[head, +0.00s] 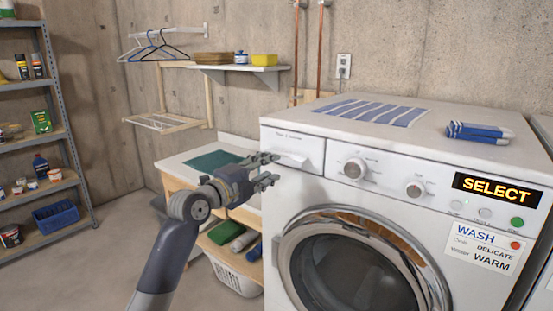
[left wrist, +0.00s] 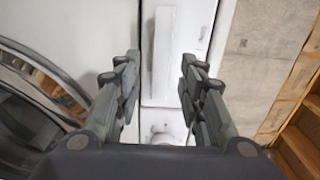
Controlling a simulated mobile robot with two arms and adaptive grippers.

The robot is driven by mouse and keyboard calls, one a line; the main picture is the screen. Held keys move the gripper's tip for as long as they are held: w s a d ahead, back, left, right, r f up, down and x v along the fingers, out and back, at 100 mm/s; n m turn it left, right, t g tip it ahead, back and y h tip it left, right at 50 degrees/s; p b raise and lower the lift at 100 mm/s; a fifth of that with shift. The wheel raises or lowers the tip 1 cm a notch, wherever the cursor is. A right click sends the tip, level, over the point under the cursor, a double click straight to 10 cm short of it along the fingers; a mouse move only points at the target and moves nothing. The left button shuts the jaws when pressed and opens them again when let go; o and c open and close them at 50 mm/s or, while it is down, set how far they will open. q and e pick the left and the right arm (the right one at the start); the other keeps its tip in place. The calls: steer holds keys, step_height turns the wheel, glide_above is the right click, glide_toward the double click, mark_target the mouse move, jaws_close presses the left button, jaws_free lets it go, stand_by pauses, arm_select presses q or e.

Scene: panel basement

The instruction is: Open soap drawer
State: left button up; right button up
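The soap drawer (head: 306,147) is a white panel at the upper left of the white washing machine's front (head: 268,215). It looks shut, with a pale handle along its lower left part. In the left wrist view the drawer (left wrist: 190,70) appears turned on its side, and its handle (left wrist: 162,52) runs up and down as a pale bar. My left gripper (head: 270,170) is just left of the drawer in the head view. Its fingers (left wrist: 160,82) are spread apart with nothing between them, with the handle seen beyond the gap. My right gripper is out of view.
A wooden bench (head: 178,163) with a green mat stands left of the washer, with a white laundry basket (head: 233,277) below. Two dials (head: 355,168) sit right of the drawer. A blue striped cloth (head: 370,110) and a folded blue item (head: 478,132) lie on top.

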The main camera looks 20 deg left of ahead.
mark_target(281, 161)
arm_select(q)
steer(key=shift+p+x, duration=0.55)
steer(key=shift+x, duration=1.7)
steer(key=shift+c, duration=0.6)
steer(key=shift+f, duration=0.1)
jaws_close()
